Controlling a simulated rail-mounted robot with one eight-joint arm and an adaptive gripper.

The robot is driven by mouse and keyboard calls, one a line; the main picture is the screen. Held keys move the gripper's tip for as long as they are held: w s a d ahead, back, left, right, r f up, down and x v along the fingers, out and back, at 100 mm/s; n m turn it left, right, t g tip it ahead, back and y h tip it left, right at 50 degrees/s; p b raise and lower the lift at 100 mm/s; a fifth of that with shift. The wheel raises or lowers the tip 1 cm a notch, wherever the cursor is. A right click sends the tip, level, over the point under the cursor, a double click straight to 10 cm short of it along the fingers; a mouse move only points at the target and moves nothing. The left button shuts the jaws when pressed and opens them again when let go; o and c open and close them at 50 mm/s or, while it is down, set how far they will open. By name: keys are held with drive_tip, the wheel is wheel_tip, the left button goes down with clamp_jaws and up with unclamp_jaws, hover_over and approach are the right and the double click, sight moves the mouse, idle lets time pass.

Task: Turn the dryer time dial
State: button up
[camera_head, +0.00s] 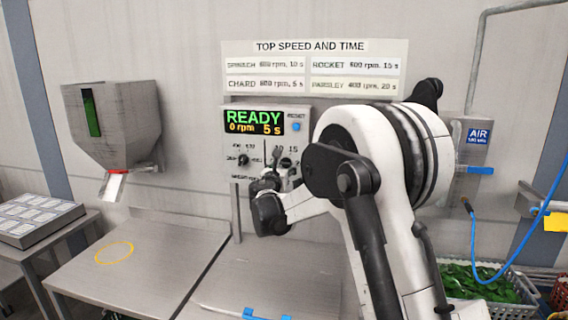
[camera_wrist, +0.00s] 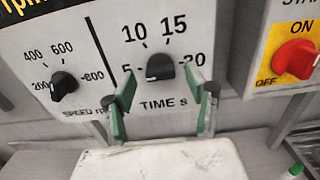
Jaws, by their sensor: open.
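The black time dial (camera_wrist: 160,67) sits on the white control panel (camera_wrist: 200,45), ringed by the marks 5, 10, 15 and 20. Its pale mark faces the 5 side. In the head view, the display (camera_head: 254,122) reads READY, 0 rpm and 5 s. My gripper (camera_wrist: 167,90) is open just in front of the dial. One green-padded finger is at the dial's lower left and the other at its lower right, with gaps on both sides. In the head view, my gripper (camera_head: 272,180) is at the panel's lower part and partly covers it.
A red on/off switch (camera_wrist: 295,58) on a yellow plate is at the right. A blue reset button (camera_head: 296,127) is beside the display. A steel worktop (camera_head: 150,265) lies below.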

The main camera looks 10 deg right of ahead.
drive_tip(key=shift+x, duration=1.3)
drive_tip(key=c, duration=1.1)
